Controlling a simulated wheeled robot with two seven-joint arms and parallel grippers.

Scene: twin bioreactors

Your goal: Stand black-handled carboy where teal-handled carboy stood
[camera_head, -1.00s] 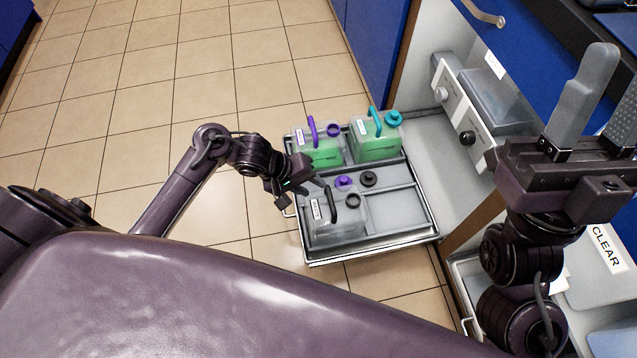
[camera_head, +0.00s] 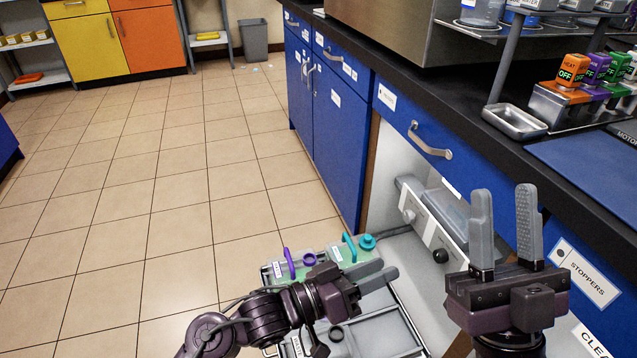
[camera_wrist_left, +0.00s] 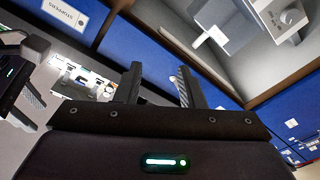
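The teal-handled carboy (camera_head: 341,256), with green liquid, stands at the back right of the pull-out tray (camera_head: 408,322). The purple-handled carboy (camera_head: 279,270) stands to its left, also in the tray. The black-handled carboy is mostly hidden behind my left arm at the picture's bottom; a dark ring (camera_head: 336,333), seemingly its neck, shows. My left gripper (camera_head: 388,274) is raised in front of the tray, fingers pointing right. In the left wrist view its fingers (camera_wrist_left: 157,85) are apart with nothing between them. My right gripper (camera_head: 506,215) is open and empty, fingers up, by the blue cabinet.
A white device with dark knobs (camera_head: 433,232) stands in the open cabinet bay right of the tray. Blue cabinets (camera_head: 335,130) and a black counter (camera_head: 455,120) with a metal dish (camera_head: 515,120) run along the right. The tiled floor (camera_head: 150,200) at left is clear.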

